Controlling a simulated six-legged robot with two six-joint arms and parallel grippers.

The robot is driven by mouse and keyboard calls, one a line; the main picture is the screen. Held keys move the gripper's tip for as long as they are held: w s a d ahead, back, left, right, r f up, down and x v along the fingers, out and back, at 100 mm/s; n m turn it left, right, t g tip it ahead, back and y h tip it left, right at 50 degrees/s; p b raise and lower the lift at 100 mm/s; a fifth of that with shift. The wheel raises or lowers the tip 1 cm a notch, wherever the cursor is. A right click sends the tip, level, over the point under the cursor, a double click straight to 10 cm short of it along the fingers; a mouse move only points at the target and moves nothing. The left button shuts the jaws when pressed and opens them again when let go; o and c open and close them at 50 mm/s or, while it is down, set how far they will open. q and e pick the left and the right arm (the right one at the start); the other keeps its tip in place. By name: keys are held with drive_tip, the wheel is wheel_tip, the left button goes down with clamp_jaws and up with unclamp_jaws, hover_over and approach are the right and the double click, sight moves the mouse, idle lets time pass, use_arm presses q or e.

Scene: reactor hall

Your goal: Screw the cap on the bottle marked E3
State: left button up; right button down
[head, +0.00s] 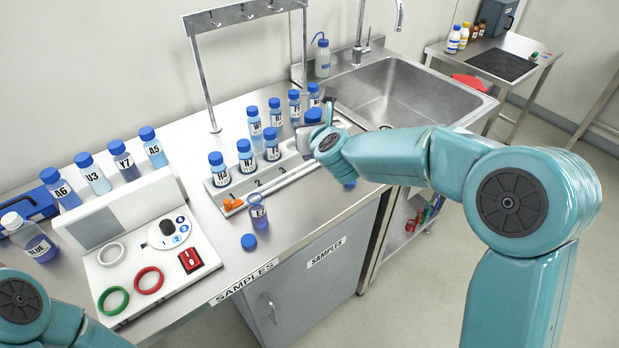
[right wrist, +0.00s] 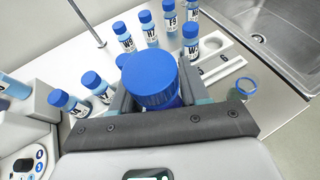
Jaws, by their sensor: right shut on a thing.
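My right gripper (head: 312,134) is shut on a blue-capped bottle (right wrist: 152,82), its fingers on both sides below the cap. The held bottle's cap also shows in the head view (head: 313,116), above the tray's right part; its label is mostly hidden. An uncapped bottle (head: 258,212) with blue liquid stands in front of the tray; I cannot read its label surely. A loose blue cap (head: 249,241) lies on the counter just in front of it. My left arm shows at the lower left, but its gripper is out of view.
A panel (head: 150,262) with rings and a dial is left. A blue round thing (head: 349,183) is partly under my arm. The sink (head: 410,95) is right.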

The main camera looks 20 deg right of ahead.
wheel_tip(320, 180, down, 13)
drive_tip(key=shift+r, duration=0.3)
idle(0.4)
drive_tip(key=shift+a, duration=0.1)
drive_tip(key=c, duration=1)
unclamp_jaws()
drive_tip(key=shift+f+b, duration=0.25)
drive_tip(key=shift+b, duration=0.1)
drive_tip(key=o, duration=0.4)
drive_tip(key=shift+r, duration=0.1)
drive_tip(key=shift+o, duration=0.2)
